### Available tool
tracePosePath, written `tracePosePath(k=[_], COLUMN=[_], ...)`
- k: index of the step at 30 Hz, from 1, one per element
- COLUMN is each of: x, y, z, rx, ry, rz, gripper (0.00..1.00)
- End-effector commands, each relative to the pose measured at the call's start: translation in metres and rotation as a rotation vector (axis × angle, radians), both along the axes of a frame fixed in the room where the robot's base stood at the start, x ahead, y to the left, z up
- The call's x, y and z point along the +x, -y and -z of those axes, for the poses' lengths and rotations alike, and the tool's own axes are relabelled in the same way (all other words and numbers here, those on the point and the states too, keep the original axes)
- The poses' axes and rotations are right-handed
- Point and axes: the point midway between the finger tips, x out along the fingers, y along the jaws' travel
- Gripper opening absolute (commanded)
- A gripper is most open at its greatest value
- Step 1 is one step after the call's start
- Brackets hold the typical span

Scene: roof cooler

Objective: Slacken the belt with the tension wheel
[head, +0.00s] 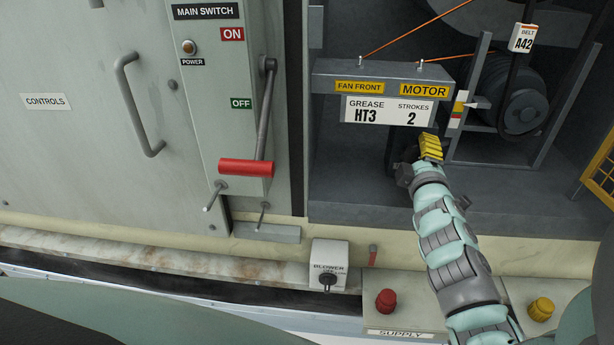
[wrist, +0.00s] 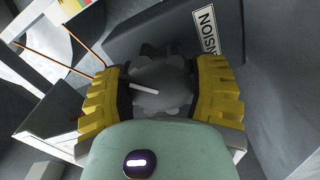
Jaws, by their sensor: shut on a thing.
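My gripper (head: 431,147) reaches into the open machine bay at the right of the head view. In the wrist view its yellow jaws (wrist: 160,92) are shut on the grey lobed tension wheel (wrist: 165,80). A white line on the wheel points left and slightly up. A partly cut-off label (wrist: 207,25) reading "NSION" is beside it. In the head view the wheel is hidden by my gripper. The dark belt (head: 512,68) runs past the motor (head: 518,97) and bears an A42 tag (head: 522,38). A white pointer (head: 478,103) stands beside a yellow, white and red scale (head: 458,108).
A grease block (head: 330,79) with thin orange lines is just above my gripper. The main switch's red handle (head: 246,167) is down, below OFF. A blower switch (head: 328,266), a red knob (head: 386,301) and a yellow knob (head: 541,309) are in front. A yellow mesh guard (head: 602,165) is at the right.

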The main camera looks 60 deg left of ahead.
Motion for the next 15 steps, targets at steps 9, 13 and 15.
tracePosePath(k=[9, 13, 15], x=[-0.0003, -0.0004, -0.0004], y=[-0.0001, -0.0004, -0.0003], z=[0.0022, 0.0017, 0.0013], rx=[-0.132, -0.170, -0.187], ry=[0.148, 0.193, 0.215], rz=[0.000, -0.001, -0.001], gripper=[0.26, 0.26, 0.26])
